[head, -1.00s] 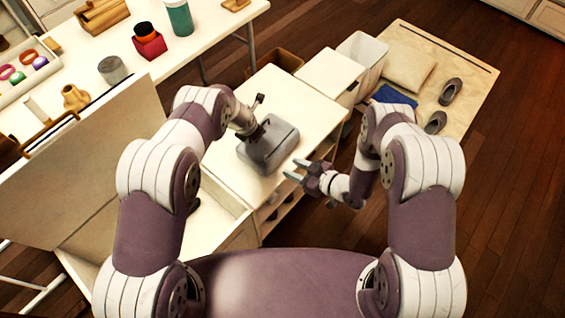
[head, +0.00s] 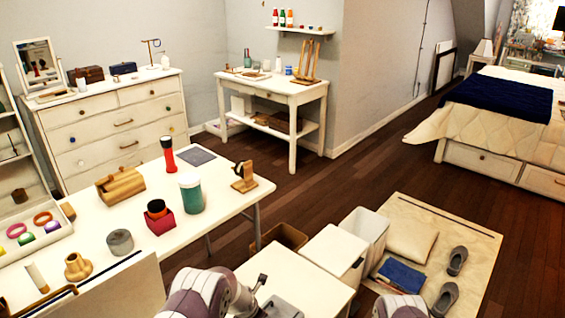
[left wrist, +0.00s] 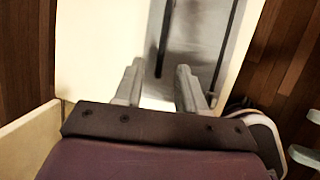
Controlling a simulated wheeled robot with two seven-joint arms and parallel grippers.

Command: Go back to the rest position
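My left gripper (left wrist: 158,88) shows in the left wrist view with its two fingers apart and nothing between them. A flat grey object (left wrist: 208,35) lies beyond the fingertips on a white cabinet top (left wrist: 85,40). Two pale prongs at the right edge of the left wrist view look like my right gripper (left wrist: 306,136), fingers apart and empty. In the head view only a bit of my right arm shows.
A long white table (head: 130,215) with bottles, rings and wooden pieces stands at left. White bins (head: 362,228) and a mat (head: 470,250) with grey slippers, a cushion and blue cloth lie at right. A bed (head: 490,125) stands at the far right. Wooden floor is open between.

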